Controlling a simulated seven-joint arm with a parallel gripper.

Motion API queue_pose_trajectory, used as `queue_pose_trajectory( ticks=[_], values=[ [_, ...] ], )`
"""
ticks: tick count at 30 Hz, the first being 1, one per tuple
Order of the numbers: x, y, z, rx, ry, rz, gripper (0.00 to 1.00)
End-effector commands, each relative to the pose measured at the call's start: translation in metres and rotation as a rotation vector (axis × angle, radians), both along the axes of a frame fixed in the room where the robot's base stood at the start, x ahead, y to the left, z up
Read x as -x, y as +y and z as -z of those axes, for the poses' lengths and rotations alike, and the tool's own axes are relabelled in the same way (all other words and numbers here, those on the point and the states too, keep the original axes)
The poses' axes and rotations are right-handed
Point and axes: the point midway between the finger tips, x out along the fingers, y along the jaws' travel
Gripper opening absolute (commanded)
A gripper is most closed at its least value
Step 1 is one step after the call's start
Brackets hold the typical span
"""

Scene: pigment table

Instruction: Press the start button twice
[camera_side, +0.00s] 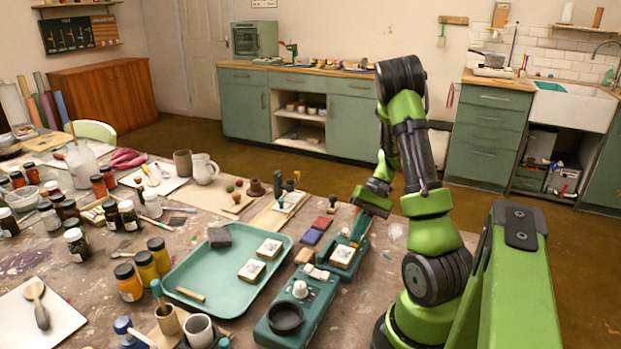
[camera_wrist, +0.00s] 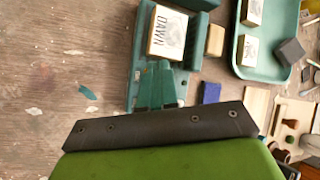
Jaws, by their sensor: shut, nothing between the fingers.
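My gripper (camera_side: 354,240) is shut and empty, pointing down over the teal stamping device (camera_side: 337,270) in the side view. In the wrist view its teal fingers (camera_wrist: 157,82) lie together just beside a white block marked DAWN (camera_wrist: 167,32). That block sits on the same teal device (camera_wrist: 203,22) and also shows in the side view (camera_side: 343,255). I cannot make out a start button; the fingers may hide it. I cannot tell whether the fingertips touch the device.
A second teal device (camera_side: 318,306) with a white knob (camera_side: 300,289) and a black dish (camera_side: 285,318) stands in front. A teal tray (camera_side: 205,283) with two printed blocks and a dark block is to the left. Small red and blue pads stand behind. Jars crowd the table's left.

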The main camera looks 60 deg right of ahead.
Motion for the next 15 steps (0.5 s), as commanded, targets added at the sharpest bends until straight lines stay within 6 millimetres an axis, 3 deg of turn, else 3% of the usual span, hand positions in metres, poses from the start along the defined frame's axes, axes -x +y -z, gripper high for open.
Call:
queue_pose_trajectory(
  ticks=[15],
  values=[
    [0.0000, -0.0001, 0.0054, -0.001, 0.000, 0.001, 0.00]
  ],
)
